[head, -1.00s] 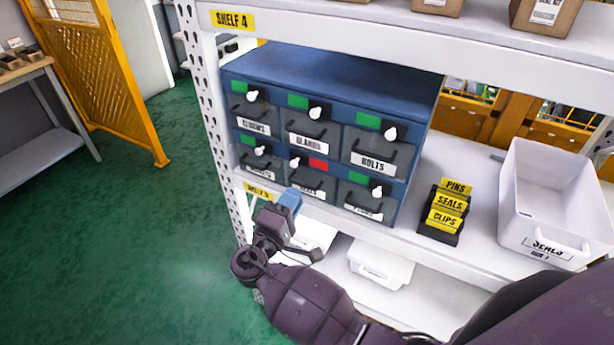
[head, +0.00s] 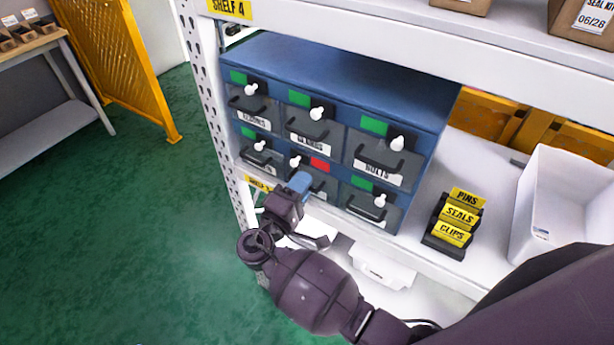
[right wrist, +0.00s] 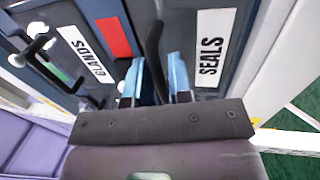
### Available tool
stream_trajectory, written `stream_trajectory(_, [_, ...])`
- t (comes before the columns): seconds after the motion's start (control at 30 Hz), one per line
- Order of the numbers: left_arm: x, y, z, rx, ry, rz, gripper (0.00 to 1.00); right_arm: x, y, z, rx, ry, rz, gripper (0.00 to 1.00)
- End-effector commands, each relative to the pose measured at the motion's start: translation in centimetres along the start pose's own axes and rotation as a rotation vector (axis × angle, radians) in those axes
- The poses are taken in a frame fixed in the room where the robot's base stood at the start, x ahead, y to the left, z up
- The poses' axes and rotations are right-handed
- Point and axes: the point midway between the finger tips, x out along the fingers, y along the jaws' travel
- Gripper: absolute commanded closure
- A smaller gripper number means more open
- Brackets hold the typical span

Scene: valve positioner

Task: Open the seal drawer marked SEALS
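The SEALS drawer (head: 329,184) is the bottom middle one in the blue cabinet (head: 335,75); it looks shut. Its white knob (head: 295,161) sits left of a red patch (head: 320,163). In the right wrist view, the SEALS label (right wrist: 212,48) and the black handle (right wrist: 154,45) show. My right gripper (head: 300,182) is at this drawer's front. Its blue fingertips, seen in the right wrist view (right wrist: 158,80), stand apart on either side of the handle; whether they touch it is unclear. My left gripper is not in view.
The other drawers have green patches with white knobs to the right. A holder with PINS, SEALS and CLIPS cards (head: 458,215) and a white bin (head: 560,200) stand right of the cabinet. A shelf board (head: 420,45) runs above. The green floor (head: 130,240) is clear at left.

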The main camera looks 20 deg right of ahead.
Motion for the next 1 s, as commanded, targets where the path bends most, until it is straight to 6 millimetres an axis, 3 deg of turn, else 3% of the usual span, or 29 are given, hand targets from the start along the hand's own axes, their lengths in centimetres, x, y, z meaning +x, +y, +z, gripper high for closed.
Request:
stream_trajectory(0.43, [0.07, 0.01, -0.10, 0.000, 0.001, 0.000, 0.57, -0.20, 0.07, 0.03, 0.000, 0.000, -0.001, 0.80])
stream_trajectory(0.57, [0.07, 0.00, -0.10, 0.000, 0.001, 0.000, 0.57, -0.20, 0.06, 0.03, 0.000, 0.000, -0.001, 1.00])
stream_trajectory(1.0, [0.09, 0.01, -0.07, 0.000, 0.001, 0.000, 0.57, -0.13, 0.03, 0.03, -0.001, 0.000, -0.001, 1.00])
